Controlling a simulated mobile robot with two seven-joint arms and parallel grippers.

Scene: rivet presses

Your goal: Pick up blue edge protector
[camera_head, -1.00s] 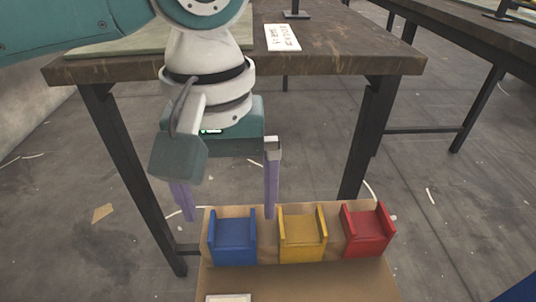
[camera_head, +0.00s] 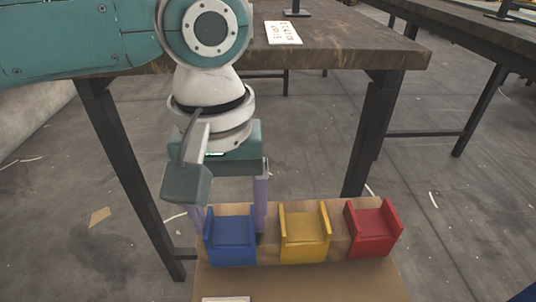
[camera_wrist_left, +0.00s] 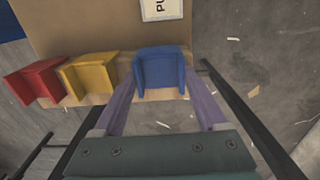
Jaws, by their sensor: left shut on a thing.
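The blue edge protector (camera_head: 231,241) stands at the left end of a row on a cardboard-coloured surface. It also shows in the left wrist view (camera_wrist_left: 160,72), between the two purple fingers. My left gripper (camera_head: 229,215) points down over it and is shut on it, one finger at each side. The finger tips are partly hidden behind the protector in the head view. The protector still appears to be in its place in the row. My right gripper is not in view.
A yellow edge protector (camera_head: 305,236) stands close to the right, and a red one (camera_head: 373,232) beyond it. A brown-topped table (camera_head: 340,60) with dark legs stands behind. A white label (camera_wrist_left: 162,9) lies on the cardboard-coloured surface. The floor around is mostly clear.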

